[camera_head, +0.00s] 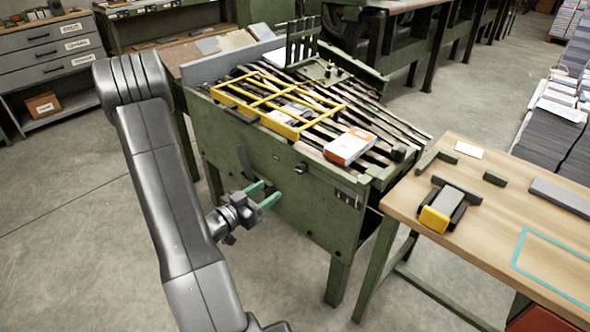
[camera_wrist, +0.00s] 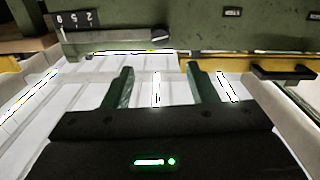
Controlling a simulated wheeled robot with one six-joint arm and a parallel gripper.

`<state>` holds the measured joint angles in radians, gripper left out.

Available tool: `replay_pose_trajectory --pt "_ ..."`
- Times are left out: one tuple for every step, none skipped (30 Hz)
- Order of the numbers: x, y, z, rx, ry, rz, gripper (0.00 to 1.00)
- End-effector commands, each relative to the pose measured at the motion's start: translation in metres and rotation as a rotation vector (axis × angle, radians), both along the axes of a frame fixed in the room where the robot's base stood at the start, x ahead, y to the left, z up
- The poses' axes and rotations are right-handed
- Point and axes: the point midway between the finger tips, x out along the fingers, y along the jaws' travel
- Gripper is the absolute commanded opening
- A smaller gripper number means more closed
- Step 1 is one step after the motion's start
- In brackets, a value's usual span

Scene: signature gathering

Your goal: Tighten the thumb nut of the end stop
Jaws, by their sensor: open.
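My gripper (camera_head: 270,190) is in front of the green machine's side in the head view. Its two green fingers are apart, with nothing between them, and they also show in the wrist view (camera_wrist: 161,72). A green plate with a small dark upright knob (camera_head: 327,70) sits at the far end of the machine's top, beside a slotted upright. I cannot tell for sure whether this is the end stop and its thumb nut. My gripper is well below and in front of it, not touching it.
The green machine (camera_head: 270,212) carries dark rails, a yellow frame (camera_head: 285,131) and a white-orange box (camera_head: 349,146). A wooden table (camera_head: 480,230) with a yellow-ended tool (camera_head: 434,219) stands at right. The wrist view has pale strips and a dark handle (camera_wrist: 283,73).

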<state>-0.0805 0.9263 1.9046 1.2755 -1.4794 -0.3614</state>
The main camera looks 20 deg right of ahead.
Motion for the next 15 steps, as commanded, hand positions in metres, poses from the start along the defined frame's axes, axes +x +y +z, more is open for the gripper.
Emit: replay_pose_trajectory --pt "0.002 -0.006 0.000 0.002 -0.002 -0.003 0.52" --pt "0.004 -0.011 0.000 0.002 -0.002 -0.003 0.52" --pt "0.006 -0.017 0.000 0.002 -0.002 -0.003 0.52" --pt "0.008 -0.021 0.000 0.001 -0.003 -0.003 0.52" --pt "0.010 -0.027 0.000 0.001 -0.003 -0.003 0.52" --pt "0.013 -0.033 0.000 0.002 -0.003 -0.004 0.52" --pt "0.015 -0.039 -0.001 0.002 -0.002 -0.003 0.52" --pt "0.017 -0.044 0.000 0.002 -0.002 -0.003 0.52" --pt "0.020 -0.051 0.000 0.001 -0.004 -0.003 0.52" --pt "0.022 -0.056 0.000 0.002 -0.003 -0.003 0.52" --pt "0.024 -0.062 -0.001 0.002 -0.003 -0.003 0.52" --pt "0.027 -0.069 0.000 0.002 -0.002 -0.002 0.52" --pt "0.029 -0.074 0.000 0.001 -0.003 -0.003 0.52" --pt "0.032 -0.079 0.000 0.001 -0.003 -0.002 0.52" --pt "0.034 -0.086 -0.001 0.003 -0.002 -0.002 0.52"
